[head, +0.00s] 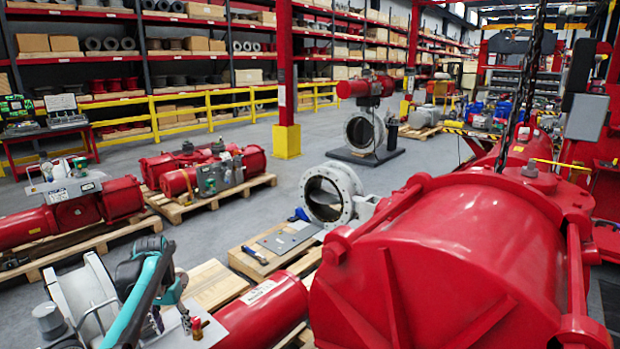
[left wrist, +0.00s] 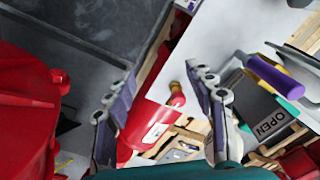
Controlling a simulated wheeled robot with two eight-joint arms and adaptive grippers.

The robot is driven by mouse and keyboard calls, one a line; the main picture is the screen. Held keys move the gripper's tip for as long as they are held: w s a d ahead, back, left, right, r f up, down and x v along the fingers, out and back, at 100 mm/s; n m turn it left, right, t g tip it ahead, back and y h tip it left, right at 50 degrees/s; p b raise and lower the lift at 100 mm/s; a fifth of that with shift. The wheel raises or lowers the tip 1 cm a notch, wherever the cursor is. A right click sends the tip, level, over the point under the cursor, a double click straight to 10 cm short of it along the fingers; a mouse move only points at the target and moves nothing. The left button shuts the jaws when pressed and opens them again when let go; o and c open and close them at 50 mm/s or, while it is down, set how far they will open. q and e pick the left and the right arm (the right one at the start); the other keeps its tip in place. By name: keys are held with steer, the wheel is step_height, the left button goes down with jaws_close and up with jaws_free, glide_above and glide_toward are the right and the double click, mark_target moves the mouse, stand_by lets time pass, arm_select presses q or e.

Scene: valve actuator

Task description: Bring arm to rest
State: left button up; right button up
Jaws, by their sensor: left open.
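My left arm with its teal link (head: 137,303) comes in at the lower left of the head view. My left gripper (head: 160,322) points down there, close to a small red and brass fitting (head: 196,325), partly hidden by the arm. In the left wrist view the gripper (left wrist: 160,105) shows two spread fingers with purple pads. The fitting (left wrist: 177,96) shows between them, beyond the fingertips; I see nothing gripped. My right gripper is in neither view.
A large red actuator (head: 430,265) fills the lower right. A red cylinder (head: 265,313) lies beside the fitting. A purple-handled tool (left wrist: 272,75) and a grey "OPEN" plate (left wrist: 268,120) are right of my fingers. Open floor (head: 265,205) lies beyond the pallets.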

arm_select(q)
steer(key=s+d+r+t, duration=0.2)
steer(key=s+d+r, duration=0.1)
steer(key=s+d, duration=0.35)
steer(key=s+d+r+t, duration=0.2)
steer(key=s+d+r, duration=0.25)
steer(key=s, duration=0.35)
steer(key=s+d+f+t, duration=0.1)
steer(key=s+d+f, duration=0.2)
steer(key=s, duration=0.3)
steer(key=s+d+f+t, duration=0.1)
steer(key=s+d+f, duration=0.2)
steer(key=s, duration=0.3)
steer(key=shift+s+d+f+t, duration=0.4)
steer(key=shift+d, duration=0.4)
steer(key=shift+w+r, duration=0.1)
stand_by(1.8)
